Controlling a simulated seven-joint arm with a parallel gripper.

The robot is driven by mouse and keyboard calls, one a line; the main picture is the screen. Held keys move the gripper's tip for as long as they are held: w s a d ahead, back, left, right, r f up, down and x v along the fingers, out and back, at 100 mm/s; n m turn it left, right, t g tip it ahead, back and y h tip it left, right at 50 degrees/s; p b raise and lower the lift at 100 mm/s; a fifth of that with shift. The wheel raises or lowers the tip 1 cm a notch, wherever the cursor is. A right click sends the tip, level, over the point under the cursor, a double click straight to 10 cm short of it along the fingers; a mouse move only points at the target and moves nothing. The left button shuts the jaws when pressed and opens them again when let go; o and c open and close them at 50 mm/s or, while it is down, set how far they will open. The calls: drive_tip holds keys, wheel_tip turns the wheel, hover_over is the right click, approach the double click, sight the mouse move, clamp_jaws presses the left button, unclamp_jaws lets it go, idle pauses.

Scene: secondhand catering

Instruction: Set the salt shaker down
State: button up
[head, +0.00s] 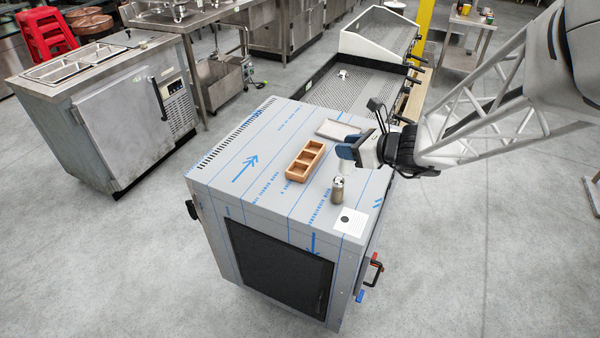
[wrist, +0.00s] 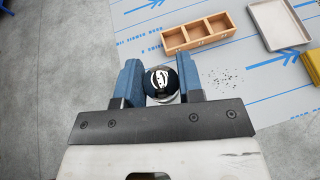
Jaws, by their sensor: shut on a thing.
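My gripper (head: 346,158) is over the near right part of the steel cabinet top (head: 265,170), pointing down, its blue fingers closed around the salt shaker. In the wrist view the shaker (wrist: 162,80) shows as a round, shiny dark cap between the two fingers. In the head view a pale part (head: 344,167) shows just under the fingers; its lower end is hard to make out, and I cannot tell whether it touches the top.
A wooden three-compartment box (head: 291,174) lies left of the gripper, with a shallow grey tray (head: 338,129) behind it. A white printed card (head: 350,222) lies near the front right corner. Dark specks (wrist: 226,78) show right of the fingers. A yellow item (wrist: 312,66) is at the wrist view's right edge.

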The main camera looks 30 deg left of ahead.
drive_tip(key=s+a+f, duration=0.6)
drive_tip(key=s, duration=0.1)
drive_tip(key=shift+s+f, duration=0.15)
drive_tip(key=shift+f, duration=0.05)
drive_tip(key=w+a+f, duration=0.1)
drive_tip(key=w+a, duration=0.9)
drive_tip(key=w, duration=0.2)
drive_tip(key=shift+w+f, duration=0.2)
idle(0.4)
drive_tip(key=shift+f, duration=1.75)
drive_tip(key=shift+f, duration=0.2)
